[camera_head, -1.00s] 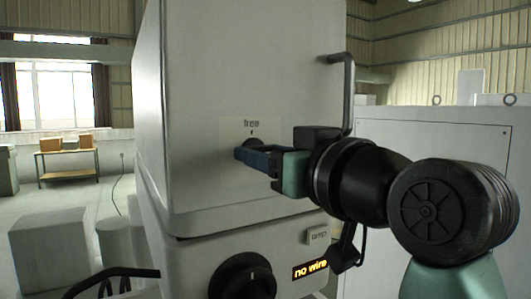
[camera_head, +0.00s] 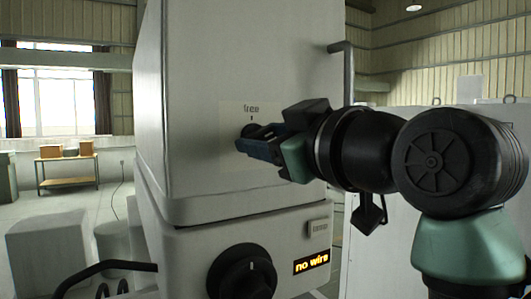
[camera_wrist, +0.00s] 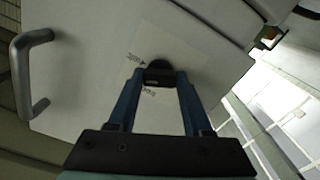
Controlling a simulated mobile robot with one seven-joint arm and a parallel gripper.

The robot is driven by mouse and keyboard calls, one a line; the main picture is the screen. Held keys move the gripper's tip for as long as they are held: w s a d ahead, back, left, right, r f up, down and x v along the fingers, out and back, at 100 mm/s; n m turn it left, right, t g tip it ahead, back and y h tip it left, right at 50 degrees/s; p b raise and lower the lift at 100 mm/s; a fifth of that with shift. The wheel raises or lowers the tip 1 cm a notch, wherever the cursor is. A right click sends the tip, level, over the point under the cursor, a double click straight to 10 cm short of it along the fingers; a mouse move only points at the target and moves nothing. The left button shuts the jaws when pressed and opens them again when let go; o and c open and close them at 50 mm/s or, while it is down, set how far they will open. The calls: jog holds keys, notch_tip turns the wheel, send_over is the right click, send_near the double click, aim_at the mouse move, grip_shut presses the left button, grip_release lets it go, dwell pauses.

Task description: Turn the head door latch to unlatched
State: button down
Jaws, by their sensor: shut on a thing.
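The head door latch is a small dark knob (camera_wrist: 158,66) on a pale label plate on the white head door (camera_head: 200,100). In the head view only its dark edge (camera_head: 250,130) shows, below the printed word "free" and a small mark. My gripper (camera_wrist: 160,82) has its blue fingers either side of the latch and is shut on it. In the head view my gripper (camera_head: 258,143) reaches in from the right, rolled at a tilt. The fingers hide most of the latch, so its exact angle is hard to tell.
A grey bar handle (camera_head: 347,90) stands out from the door's right side. Below are a black rotary knob (camera_head: 242,272), a small button (camera_head: 318,227) and a display reading "no wire" (camera_head: 311,263). A large pale cabinet stands behind my arm at the right.

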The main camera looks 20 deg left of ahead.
jog(key=n+b, duration=0.3)
jog(key=n, duration=0.3)
jog(key=n+b, duration=0.1)
jog(key=n, duration=0.3)
jog(key=shift+n+b, duration=0.45)
jog(key=shift+n, duration=1.15)
jog(key=shift+c, duration=1.6)
grip_release()
jog(key=b+v, duration=0.5)
jog(key=v, duration=0.8)
